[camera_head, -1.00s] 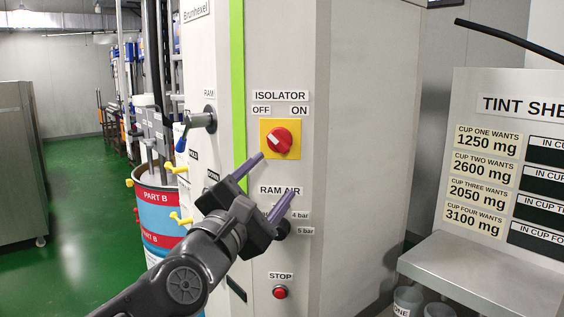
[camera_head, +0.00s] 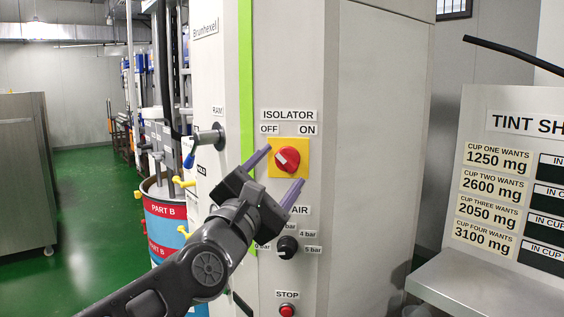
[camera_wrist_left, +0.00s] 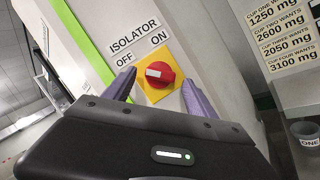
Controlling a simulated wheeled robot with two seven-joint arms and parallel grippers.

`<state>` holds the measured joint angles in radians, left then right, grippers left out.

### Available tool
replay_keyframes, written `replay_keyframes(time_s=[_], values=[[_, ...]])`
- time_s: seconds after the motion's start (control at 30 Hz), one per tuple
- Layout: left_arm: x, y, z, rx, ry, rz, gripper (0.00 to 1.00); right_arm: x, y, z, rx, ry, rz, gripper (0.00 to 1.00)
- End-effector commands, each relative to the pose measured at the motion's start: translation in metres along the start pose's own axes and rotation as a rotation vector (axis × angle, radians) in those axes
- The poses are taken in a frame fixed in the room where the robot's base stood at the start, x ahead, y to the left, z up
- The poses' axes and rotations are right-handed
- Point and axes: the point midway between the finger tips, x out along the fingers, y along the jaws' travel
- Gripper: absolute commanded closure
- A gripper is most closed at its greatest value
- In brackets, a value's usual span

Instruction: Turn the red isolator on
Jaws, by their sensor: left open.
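The red isolator knob (camera_head: 287,160) sits on a yellow plate (camera_head: 302,144) on the grey cabinet front, under an ISOLATOR label with OFF at left and ON at right. Its white mark points to the upper left, toward OFF. My left gripper (camera_head: 279,171) is open, its two purple fingers below and to either side of the knob in the head view. In the left wrist view the knob (camera_wrist_left: 159,74) appears between and beyond the fingertips. I cannot tell whether they touch the plate. My right gripper is not in view.
Below is the black RAM AIR knob (camera_head: 287,247), with a red STOP button (camera_head: 287,310) lower down. A steel table (camera_head: 490,288) and tint sheet board (camera_head: 500,180) stand at right.

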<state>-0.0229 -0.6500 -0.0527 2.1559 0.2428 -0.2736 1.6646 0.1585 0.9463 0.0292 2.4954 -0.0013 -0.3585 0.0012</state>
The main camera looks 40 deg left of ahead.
Motion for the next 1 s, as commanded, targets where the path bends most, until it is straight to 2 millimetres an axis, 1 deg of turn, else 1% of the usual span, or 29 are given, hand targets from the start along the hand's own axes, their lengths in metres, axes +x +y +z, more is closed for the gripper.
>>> replay_keyframes(time_s=[0.03, 0.1, 0.2, 0.47, 1.0], values=[[0.007, 0.001, 0.001, -0.001, 0.0, -0.001, 0.35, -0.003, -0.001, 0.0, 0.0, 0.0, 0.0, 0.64], [0.014, 0.001, 0.001, 0.0, -0.001, -0.001, 0.35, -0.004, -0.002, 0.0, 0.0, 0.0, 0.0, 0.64], [0.019, 0.0, 0.001, 0.0, -0.001, 0.0, 0.35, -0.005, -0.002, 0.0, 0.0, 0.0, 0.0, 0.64], [0.019, 0.0, 0.0, 0.0, -0.001, 0.001, 0.35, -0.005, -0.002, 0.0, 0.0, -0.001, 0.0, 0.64], [0.019, 0.0, 0.0, 0.0, -0.001, 0.0, 0.79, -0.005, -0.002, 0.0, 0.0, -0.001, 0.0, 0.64]])
